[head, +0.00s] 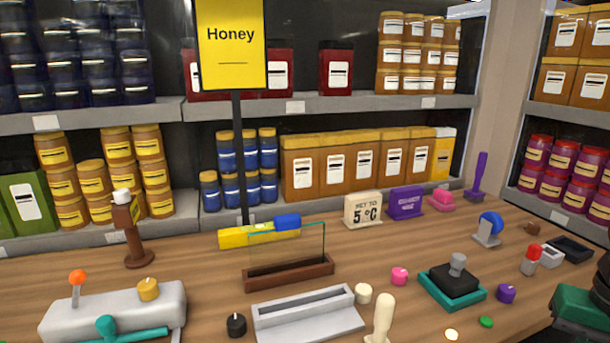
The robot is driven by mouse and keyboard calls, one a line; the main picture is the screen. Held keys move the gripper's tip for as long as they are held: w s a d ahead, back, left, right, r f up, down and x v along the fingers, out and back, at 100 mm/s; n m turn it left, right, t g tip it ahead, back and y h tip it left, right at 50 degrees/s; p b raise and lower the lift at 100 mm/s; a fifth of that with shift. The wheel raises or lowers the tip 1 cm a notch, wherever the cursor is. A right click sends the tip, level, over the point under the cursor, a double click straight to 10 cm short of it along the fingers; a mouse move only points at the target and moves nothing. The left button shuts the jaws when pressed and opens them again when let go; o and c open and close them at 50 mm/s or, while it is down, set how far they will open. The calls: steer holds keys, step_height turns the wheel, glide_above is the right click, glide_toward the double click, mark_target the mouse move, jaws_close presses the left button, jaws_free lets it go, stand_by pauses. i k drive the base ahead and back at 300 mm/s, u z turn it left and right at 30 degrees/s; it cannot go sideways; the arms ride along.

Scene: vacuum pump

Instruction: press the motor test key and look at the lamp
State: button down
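No label for the motor test key or the lamp can be read, so I cannot tell for sure which things they are. Small button-like parts lie on the wooden table: a pale, bright disc (452,335), a green disc (486,322), a pink knob (399,276), a purple knob (505,293) and a black knob (236,325). A red-topped white piece (530,258) stands at the right. A grey knob on a black block sits in a teal base (436,291). My gripper is not visible in the head view.
A grey housing (70,318) with an orange-tipped lever stands front left. A clear upright panel in a brown base (290,274) and a grey tray (309,314) fill the middle. A dark green object (582,308) is cut off at right. Stocked shelves stand behind the table.

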mark_target(485, 322)
steer(key=z, duration=1)
steer(key=k, duration=0.7)
steer(key=u, duration=0.4)
